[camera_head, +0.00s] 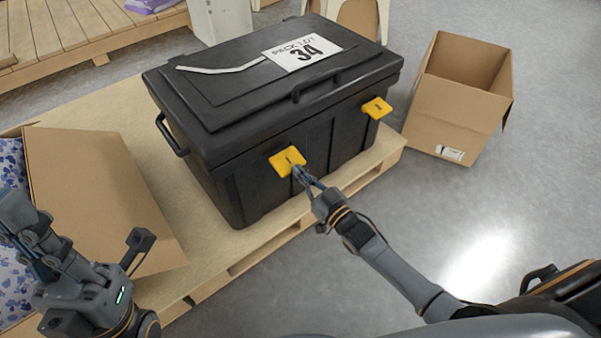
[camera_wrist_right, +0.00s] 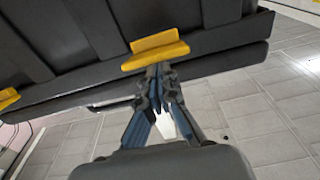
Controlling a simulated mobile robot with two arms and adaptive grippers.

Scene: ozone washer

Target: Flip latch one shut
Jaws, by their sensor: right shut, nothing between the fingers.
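The black lidded box (camera_head: 270,110) has two yellow latches on its front. The left latch (camera_head: 287,161) bears a small dark mark that looks like a single stroke, and it juts out from the front wall. It also shows in the right wrist view (camera_wrist_right: 155,50). The right latch (camera_head: 377,108) sits further along the same side. My right gripper (camera_head: 298,172) is shut and empty, its fingertips close against the left latch's lower edge; contact is hard to tell. My left gripper (camera_head: 80,235) is at the lower left, its fingers apart, away from the box.
The box stands on a wooden pallet (camera_head: 120,110). An open cardboard box (camera_head: 100,190) with patterned blue contents is at the left. An empty cardboard box (camera_head: 455,105) stands at the right on the floor. The floor in front of the pallet is clear.

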